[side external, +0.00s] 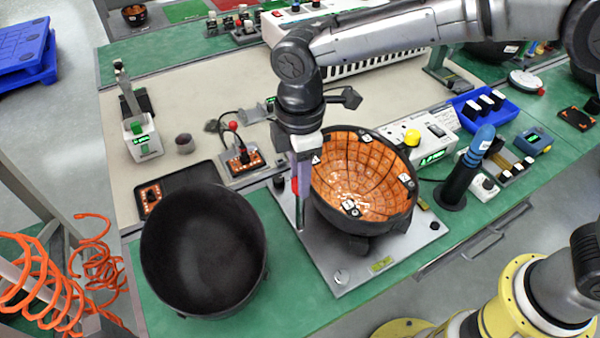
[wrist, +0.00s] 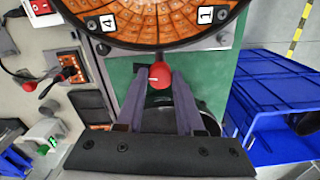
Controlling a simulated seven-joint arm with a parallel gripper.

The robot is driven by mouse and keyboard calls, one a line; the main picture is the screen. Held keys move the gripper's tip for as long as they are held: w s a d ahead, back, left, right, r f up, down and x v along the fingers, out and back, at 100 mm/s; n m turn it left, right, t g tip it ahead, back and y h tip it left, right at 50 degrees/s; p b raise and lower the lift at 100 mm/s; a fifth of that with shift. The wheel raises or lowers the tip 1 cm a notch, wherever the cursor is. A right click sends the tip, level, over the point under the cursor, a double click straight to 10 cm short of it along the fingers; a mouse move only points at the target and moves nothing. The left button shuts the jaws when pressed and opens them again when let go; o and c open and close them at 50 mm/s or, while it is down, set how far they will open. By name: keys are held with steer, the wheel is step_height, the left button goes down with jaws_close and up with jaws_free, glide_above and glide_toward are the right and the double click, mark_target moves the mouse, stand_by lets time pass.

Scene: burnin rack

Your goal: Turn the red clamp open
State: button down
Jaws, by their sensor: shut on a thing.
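The red clamp (wrist: 160,76) shows as a round red knob between my fingertips in the wrist view. In the side view only a small red part of the clamp (side external: 295,185) shows beside my gripper (side external: 302,180), at the left edge of the orange-lined bowl (side external: 352,175). My gripper points down and is shut on the red clamp; its fingers also show in the wrist view (wrist: 160,82). The clamp's lower part and pivot are hidden. The bowl has a black rim, orange tiles and white number tags, and stands on a grey metal plate (side external: 345,275).
A large black bowl (side external: 203,250) stands left of the plate, close to my gripper. A blue crate (wrist: 270,95) shows right in the wrist view.

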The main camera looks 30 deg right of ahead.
steer(key=shift+r+n, duration=0.1)
steer(key=shift+n, duration=0.6)
steer(key=c, duration=0.5)
jaws_free()
steer(key=shift+c, duration=0.2)
step_height(320, 180, up, 14)
stand_by(0.3)
